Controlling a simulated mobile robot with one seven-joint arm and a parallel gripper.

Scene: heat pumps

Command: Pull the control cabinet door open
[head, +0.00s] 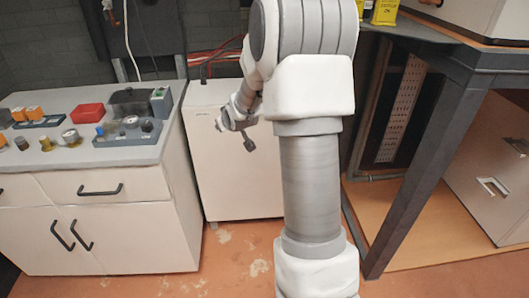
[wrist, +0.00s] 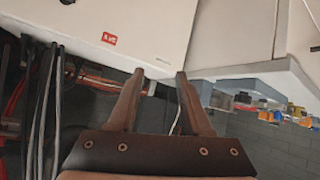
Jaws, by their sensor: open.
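A white cabinet (head: 235,180), the likely control cabinet, stands against the back wall between the left counter and the dark table. Its front looks shut and flat, and my arm hides its right side. My gripper (head: 236,132) is in front of its upper part in the head view; the distance between them is unclear. In the wrist view my gripper (wrist: 160,75) has its two fingers apart with nothing between them. A white panel (wrist: 115,30) with a red label lies beyond the fingertips, apparently this cabinet. No door handle is clear in either view.
The left counter (head: 90,172) holds a red box (head: 87,113) and several small parts, close beside the cabinet. Red and dark cables (head: 215,58) run behind it. The dark table's leg (head: 415,180) stands at right. Some orange floor (head: 235,240) is clear in front.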

